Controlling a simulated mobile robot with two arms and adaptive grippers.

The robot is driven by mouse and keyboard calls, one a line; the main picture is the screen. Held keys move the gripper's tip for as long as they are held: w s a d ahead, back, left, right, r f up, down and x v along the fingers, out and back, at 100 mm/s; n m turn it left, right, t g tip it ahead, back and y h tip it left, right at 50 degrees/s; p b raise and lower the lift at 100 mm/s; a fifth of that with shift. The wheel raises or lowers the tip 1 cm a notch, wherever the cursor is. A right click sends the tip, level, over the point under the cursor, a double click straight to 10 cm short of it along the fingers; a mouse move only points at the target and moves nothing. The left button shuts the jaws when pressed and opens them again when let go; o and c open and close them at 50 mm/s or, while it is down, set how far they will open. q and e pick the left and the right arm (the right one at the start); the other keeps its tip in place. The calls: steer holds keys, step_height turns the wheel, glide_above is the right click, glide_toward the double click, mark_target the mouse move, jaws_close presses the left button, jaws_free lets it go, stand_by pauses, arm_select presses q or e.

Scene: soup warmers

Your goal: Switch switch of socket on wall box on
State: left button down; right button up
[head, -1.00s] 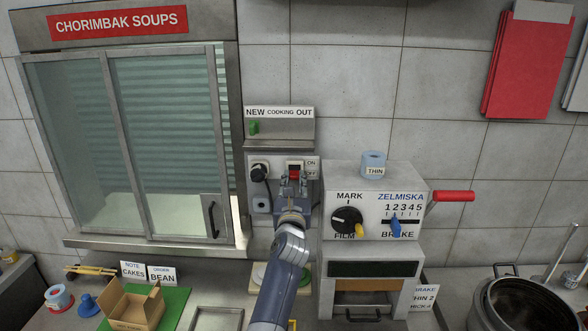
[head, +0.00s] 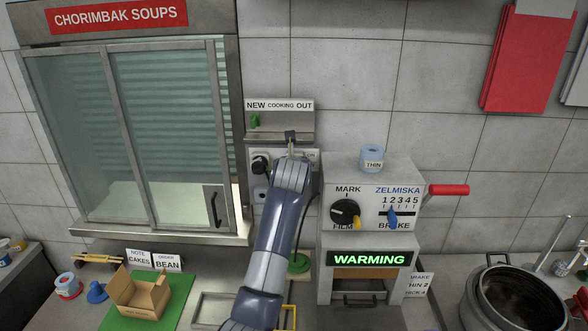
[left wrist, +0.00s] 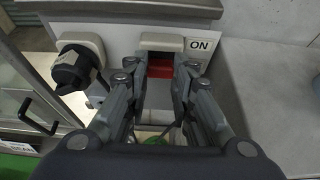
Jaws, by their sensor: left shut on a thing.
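The wall box (head: 254,154) is mounted on the tiled wall between the glass cabinet and the warmer. In the left wrist view, its red switch (left wrist: 160,69) sits in a pale socket (left wrist: 160,42) beside an ON label (left wrist: 199,45). My left gripper (left wrist: 163,74) is shut on the red switch, with a finger on either side. The warmer (head: 368,211) has a lit green WARMING display (head: 369,259). My right gripper is not in view.
A black plug (left wrist: 74,68) sits in the neighbouring socket, left of the switch. A metal ledge (left wrist: 130,8) juts out above the sockets. The glass cabinet (head: 165,140) stands left. A pot (head: 515,300) is at right, and an open cardboard box (head: 138,295) at lower left.

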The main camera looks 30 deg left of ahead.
arm_select(q)
steer(key=shift+r+g, duration=0.1)
steer(key=shift+g, duration=0.2)
steer(key=c, duration=1.4)
jaws_free()
steer(key=shift+o, duration=0.2)
steer(key=v, duration=1.2)
